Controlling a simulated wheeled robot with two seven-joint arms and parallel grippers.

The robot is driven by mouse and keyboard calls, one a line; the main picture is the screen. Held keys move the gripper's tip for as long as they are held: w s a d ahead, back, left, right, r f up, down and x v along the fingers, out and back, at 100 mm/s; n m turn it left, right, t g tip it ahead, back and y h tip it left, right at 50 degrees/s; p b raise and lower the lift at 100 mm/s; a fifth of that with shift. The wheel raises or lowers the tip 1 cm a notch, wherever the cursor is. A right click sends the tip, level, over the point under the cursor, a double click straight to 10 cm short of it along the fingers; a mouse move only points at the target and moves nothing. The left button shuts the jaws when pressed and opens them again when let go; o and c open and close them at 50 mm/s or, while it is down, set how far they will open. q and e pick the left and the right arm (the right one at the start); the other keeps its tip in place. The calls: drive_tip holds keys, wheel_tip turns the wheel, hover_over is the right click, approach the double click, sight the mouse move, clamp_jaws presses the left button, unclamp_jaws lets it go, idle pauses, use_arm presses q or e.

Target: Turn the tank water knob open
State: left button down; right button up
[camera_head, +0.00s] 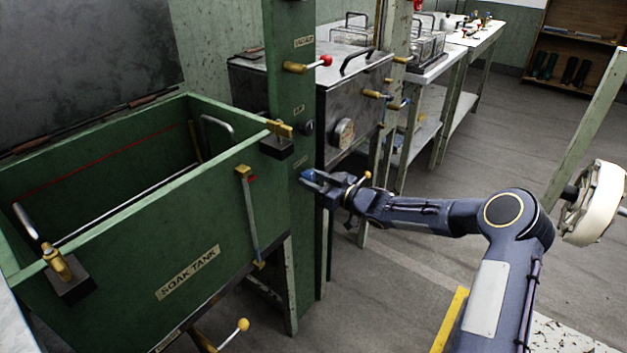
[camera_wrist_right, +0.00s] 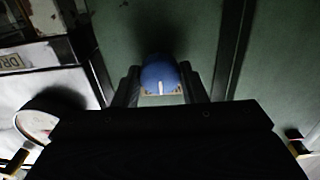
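The green post (camera_head: 290,90) stands right of the soak tank (camera_head: 120,230). A blue knob (camera_head: 308,175) sits low on the post, below a red-tipped brass lever and a dark knob. My right gripper (camera_head: 314,177) is at the blue knob. In the right wrist view the blue knob (camera_wrist_right: 160,75) fills the gap between my two fingers (camera_wrist_right: 161,88), which appear closed on its sides. A white mark on the knob points down in that view. The small label by it is too small to read. My left gripper is out of view.
The red-tipped lever (camera_head: 308,65) juts from the post above. A metal basin with a round gauge (camera_head: 343,132) stands behind my right gripper. A brass-ended bar (camera_head: 250,215) runs down the tank's front. A yellow-tipped lever (camera_head: 241,326) is below. The floor at right is mostly clear.

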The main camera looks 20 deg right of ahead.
drive_tip(key=shift+c, duration=0.8)
drive_tip(key=shift+f+n+b, duration=0.2)
drive_tip(key=shift+n+b, duration=1.1)
drive_tip(key=shift+b, duration=0.1)
drive_tip(key=n+b, duration=0.4)
drive_tip(key=n, duration=0.1)
drive_tip(key=shift+b, duration=0.3)
drive_tip(key=n+b, duration=0.3)
drive_tip(key=n, duration=0.2)
drive_tip(key=shift+b, duration=0.35)
drive_tip(key=n+b, duration=0.3)
drive_tip(key=n, duration=0.1)
drive_tip(key=shift+r+n+b, duration=0.15)
drive_tip(key=shift+n+b, duration=0.2)
drive_tip(key=shift+n, duration=0.25)
drive_tip(key=o, duration=1)
